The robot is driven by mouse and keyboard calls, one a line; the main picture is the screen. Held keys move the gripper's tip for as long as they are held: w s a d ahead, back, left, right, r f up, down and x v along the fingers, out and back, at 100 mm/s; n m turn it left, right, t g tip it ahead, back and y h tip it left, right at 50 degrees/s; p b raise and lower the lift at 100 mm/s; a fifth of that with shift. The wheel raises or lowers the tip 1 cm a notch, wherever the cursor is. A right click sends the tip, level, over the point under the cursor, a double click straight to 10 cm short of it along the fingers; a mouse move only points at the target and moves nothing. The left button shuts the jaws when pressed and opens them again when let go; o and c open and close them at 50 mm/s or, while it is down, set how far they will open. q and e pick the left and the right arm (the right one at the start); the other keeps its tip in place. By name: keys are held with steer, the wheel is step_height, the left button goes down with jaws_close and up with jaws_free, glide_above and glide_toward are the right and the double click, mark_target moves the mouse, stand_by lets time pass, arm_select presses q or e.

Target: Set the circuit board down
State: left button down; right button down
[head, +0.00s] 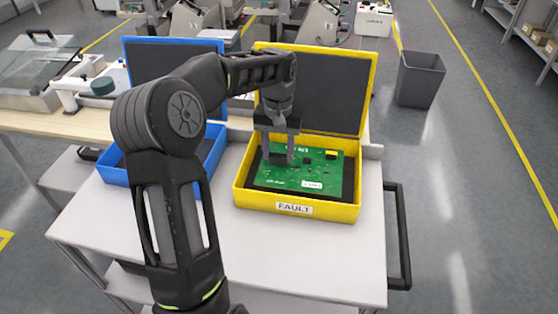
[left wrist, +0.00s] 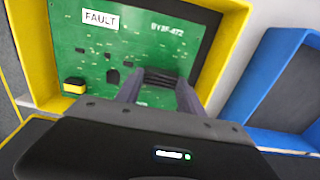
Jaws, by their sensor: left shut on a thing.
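The green circuit board (head: 318,176) is inside the yellow box (head: 298,208) labelled FAULT, over its dark lining. My left gripper (head: 279,158) reaches down into the box and is shut on a black part of the board. The left wrist view shows the board (left wrist: 140,45) and both fingers (left wrist: 160,85) closed on the black block on it. The board carries a white FAULT label. I cannot tell whether the board touches the lining. My right gripper is in neither view.
A blue box (head: 114,171) stands left of the yellow one on the white trolley (head: 295,250), partly hidden by my arm. The yellow box's lid (head: 325,95) is open behind it. A grey bin (head: 419,79) stands on the floor to the right. The trolley's front is clear.

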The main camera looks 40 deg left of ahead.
arm_select(q)
step_height(320, 180, down, 4)
steer(key=shift+r+p, duration=0.25)
steer(key=shift+p, duration=0.25)
steer(key=shift+f, duration=0.1)
steer(key=c, duration=0.7)
jaws_free()
steer(key=shift+f, duration=0.1)
